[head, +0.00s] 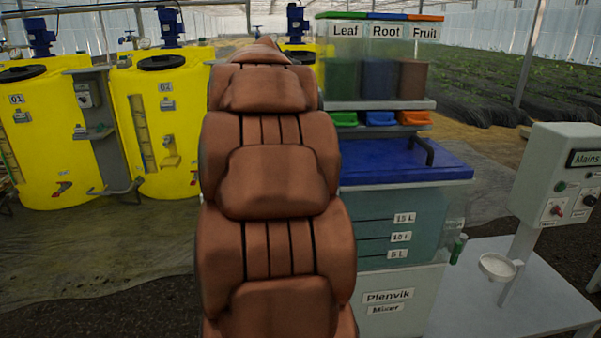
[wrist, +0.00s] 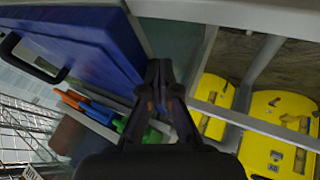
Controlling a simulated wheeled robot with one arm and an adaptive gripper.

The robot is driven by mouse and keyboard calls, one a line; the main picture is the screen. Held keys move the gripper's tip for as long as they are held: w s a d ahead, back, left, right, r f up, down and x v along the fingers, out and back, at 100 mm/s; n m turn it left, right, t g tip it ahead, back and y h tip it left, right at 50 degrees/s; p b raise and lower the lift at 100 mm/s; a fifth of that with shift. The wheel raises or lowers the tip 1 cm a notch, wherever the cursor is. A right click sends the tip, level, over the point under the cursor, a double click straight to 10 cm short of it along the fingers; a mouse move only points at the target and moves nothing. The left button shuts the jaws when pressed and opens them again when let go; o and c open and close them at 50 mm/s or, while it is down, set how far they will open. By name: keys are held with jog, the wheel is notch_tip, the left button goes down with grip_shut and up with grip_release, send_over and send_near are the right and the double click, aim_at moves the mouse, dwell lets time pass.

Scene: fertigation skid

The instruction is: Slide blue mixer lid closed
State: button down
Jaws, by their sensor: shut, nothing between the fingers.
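The blue mixer lid (head: 400,166) lies flat on top of the mixer tank (head: 400,220), with a dark bar handle (head: 427,150) near its right end. My arm hides the lid's left end in the head view. In the wrist view the lid (wrist: 85,42) fills the upper left, with its handle (wrist: 35,62) at the far left. A dark grey-green gap (wrist: 172,42) shows between the lid's edge and a pale rim (wrist: 205,55). My gripper (wrist: 160,68) is shut and empty beside that edge; I cannot tell whether it touches. The head view hides it.
A shelf (head: 375,104) with Leaf, Root and Fruit containers stands behind the lid. Yellow tanks (head: 160,120) stand at left. A Mains box (head: 562,175) on a post and a white dish (head: 498,266) are at right. Bare table top (head: 490,315) lies in front.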

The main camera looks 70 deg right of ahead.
jog(key=shift+s+d, duration=0.25)
jog(key=shift+s, duration=0.2)
jog(key=w+a+r+b, duration=0.3)
jog(key=w+a+r, duration=0.2)
jog(key=a+r, duration=0.2)
jog(key=shift+w+a+r, duration=0.35)
jog(key=shift+w+r, duration=0.05)
jog(key=shift+r, duration=0.1)
dwell(0.4)
